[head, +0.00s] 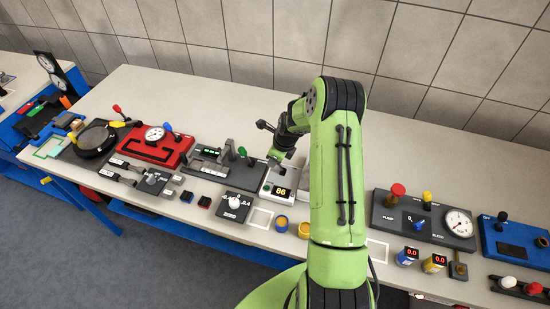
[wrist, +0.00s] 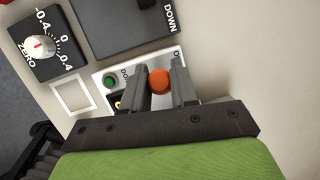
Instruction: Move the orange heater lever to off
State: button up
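The orange heater lever's round knob (wrist: 159,79) shows in the wrist view between the two fingers of my gripper (wrist: 162,72). The fingers lie close on either side of it, and I cannot tell whether they press on it. The lever belongs to a white panel (wrist: 106,71) with a green button (wrist: 111,83) and partly hidden lettering. In the head view the white heater box (head: 268,187) has a display reading 86. My gripper (head: 272,158) hangs over its back part and hides the lever there.
A dark panel (wrist: 130,32) marked DOWN and a ZERO dial (wrist: 40,46) adjoin in the wrist view. In the head view, a red gauge panel (head: 158,148) stands left and a gauge panel (head: 437,229) right.

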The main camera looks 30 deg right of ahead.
jog(key=o, duration=0.4)
jog(key=v, duration=1.5)
jog(key=shift+r, duration=0.35)
